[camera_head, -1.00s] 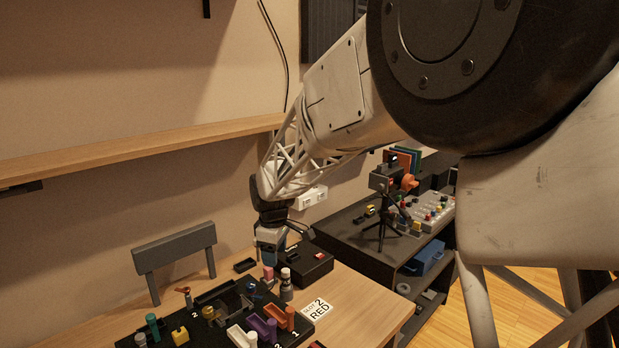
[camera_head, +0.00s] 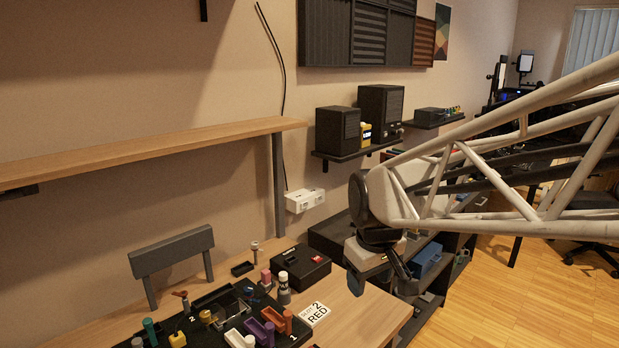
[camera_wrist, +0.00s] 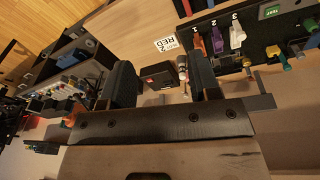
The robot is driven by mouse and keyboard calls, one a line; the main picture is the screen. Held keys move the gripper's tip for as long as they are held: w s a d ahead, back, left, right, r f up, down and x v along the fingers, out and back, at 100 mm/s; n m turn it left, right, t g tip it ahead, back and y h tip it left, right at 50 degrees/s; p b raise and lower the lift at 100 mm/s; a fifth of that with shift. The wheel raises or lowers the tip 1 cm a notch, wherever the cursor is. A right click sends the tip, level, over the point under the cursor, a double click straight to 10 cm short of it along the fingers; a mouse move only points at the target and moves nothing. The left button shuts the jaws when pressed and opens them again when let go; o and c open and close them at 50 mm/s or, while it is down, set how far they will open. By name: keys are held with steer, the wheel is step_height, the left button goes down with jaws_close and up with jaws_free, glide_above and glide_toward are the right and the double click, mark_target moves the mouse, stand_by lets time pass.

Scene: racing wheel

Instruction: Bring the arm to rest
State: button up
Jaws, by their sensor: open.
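My gripper (camera_head: 380,284) is at the end of my white lattice arm, above the right end of the wooden table (camera_head: 372,312) in the head view. In the wrist view its two dark fingers (camera_wrist: 160,88) stand wide apart with nothing held between them. The black board (camera_head: 222,322) with several coloured pieces lies to the left of my gripper, apart from it. A white card reading "2 RED" (camera_head: 314,314) lies on the table at the board's right edge.
A black box with a red switch (camera_head: 302,268) stands behind the board, beside a small bottle (camera_head: 284,290). A grey panel on legs (camera_head: 172,250) stands at the back left. A dark shelf unit (camera_head: 428,296) is right of the table. A wooden wall shelf (camera_head: 140,150) runs above.

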steer(key=s+d+f+m, duration=0.1)
steer(key=s+d+m, duration=0.2)
steer(key=s, duration=0.5)
steer(key=s+d+f+m, duration=0.1)
steer(key=s+d+m, duration=0.2)
steer(key=s, duration=0.6)
steer(key=shift+d+t, duration=0.4)
steer(key=shift+d, duration=0.3)
